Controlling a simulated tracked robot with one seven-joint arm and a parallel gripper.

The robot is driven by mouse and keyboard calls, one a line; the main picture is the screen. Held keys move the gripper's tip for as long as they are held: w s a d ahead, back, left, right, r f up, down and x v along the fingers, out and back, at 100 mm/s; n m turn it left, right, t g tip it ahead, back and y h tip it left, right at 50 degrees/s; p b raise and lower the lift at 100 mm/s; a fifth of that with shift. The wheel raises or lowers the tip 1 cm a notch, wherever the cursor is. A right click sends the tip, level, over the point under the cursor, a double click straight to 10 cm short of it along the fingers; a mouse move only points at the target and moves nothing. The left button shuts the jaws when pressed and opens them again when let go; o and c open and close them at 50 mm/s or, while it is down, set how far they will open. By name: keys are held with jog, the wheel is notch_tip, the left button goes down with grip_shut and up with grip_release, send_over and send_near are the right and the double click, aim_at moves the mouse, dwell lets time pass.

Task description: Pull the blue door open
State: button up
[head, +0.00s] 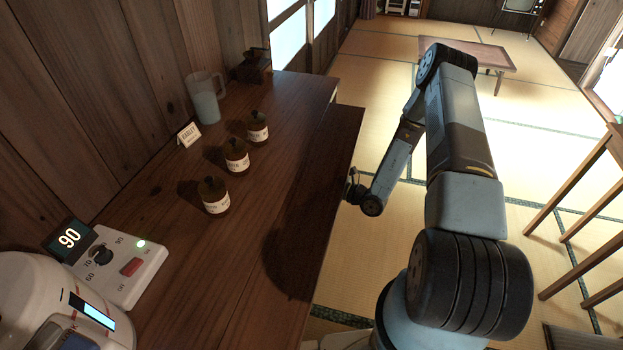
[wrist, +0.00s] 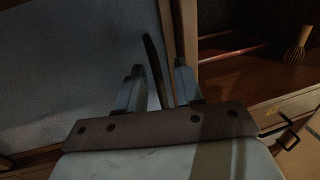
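In the wrist view the blue door (wrist: 70,70) fills the left side as a flat blue panel with a wooden edge at its right. A dark curved handle (wrist: 153,65) stands upright in front of it. My gripper (wrist: 158,85) is open, with one finger to the left of the handle and one to the right; gaps show on both sides. I cannot tell whether a finger touches the handle. In the head view my arm bends down beside the counter, and the door and fingers are hidden.
Right of the door, the wrist view shows a wooden shelf with a bamboo whisk (wrist: 297,45) and a drawer with a black handle (wrist: 275,130). On the counter (head: 270,200) stand several items, including dark jars (head: 236,158) and a pitcher (head: 206,98).

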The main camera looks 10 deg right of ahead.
jog(key=shift+x, duration=1.45)
jog(key=shift+s, duration=0.1)
jog(key=shift+c, duration=0.5)
grip_shut()
